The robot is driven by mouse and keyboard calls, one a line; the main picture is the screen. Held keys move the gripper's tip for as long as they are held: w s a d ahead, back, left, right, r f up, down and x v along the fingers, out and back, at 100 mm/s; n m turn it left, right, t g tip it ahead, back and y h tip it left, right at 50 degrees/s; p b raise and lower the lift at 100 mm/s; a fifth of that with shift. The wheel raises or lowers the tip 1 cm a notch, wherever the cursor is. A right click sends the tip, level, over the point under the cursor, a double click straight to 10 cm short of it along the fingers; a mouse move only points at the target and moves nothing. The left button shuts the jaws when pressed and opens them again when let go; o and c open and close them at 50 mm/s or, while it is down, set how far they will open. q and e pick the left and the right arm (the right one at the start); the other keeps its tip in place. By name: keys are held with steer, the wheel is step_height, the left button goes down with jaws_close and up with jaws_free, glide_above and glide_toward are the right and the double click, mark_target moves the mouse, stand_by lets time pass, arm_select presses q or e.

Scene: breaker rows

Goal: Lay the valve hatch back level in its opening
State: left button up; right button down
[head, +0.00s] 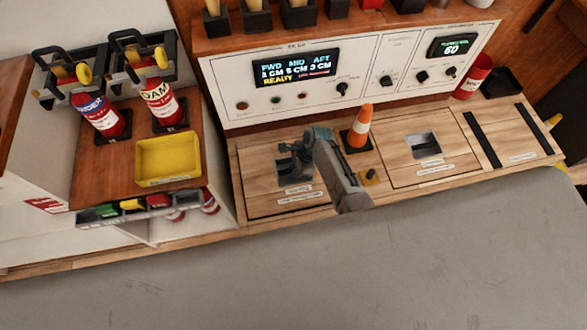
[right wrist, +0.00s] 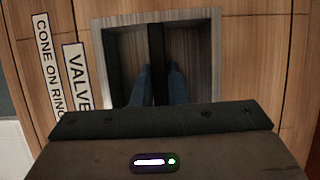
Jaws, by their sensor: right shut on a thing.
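The valve hatch (head: 258,183) is a light wooden panel at the middle of the counter, with a square recess and white labels. It appears to lie about flush within its dark outline; a slight tilt cannot be told. In the right wrist view the hatch (right wrist: 255,60) shows a grey-framed recess with a dark bar (right wrist: 156,45) across it. My right gripper (head: 291,170) reaches down into this recess. Its blue-grey fingers (right wrist: 159,85) stand on either side of the bar and are shut on it. The arm hides the hatch's right part. My left gripper is out of view.
An orange and white cone (head: 361,128) stands on a black base just right of my arm. A second hatch (head: 395,172) lies further right. A control panel (head: 225,80) rises behind. A yellow tray (head: 168,160) and two red canisters (head: 160,100) are at left.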

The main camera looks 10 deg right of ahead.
steer(key=shift+w+f+b, duration=0.1)
steer(key=shift+f+b, duration=0.25)
steer(key=shift+f, duration=0.1)
steer(key=c, duration=1.4)
jaws_free()
steer(key=shift+o, duration=0.2)
steer(key=shift+f, duration=0.1)
steer(key=p+v, duration=0.2)
steer(key=v, duration=0.9)
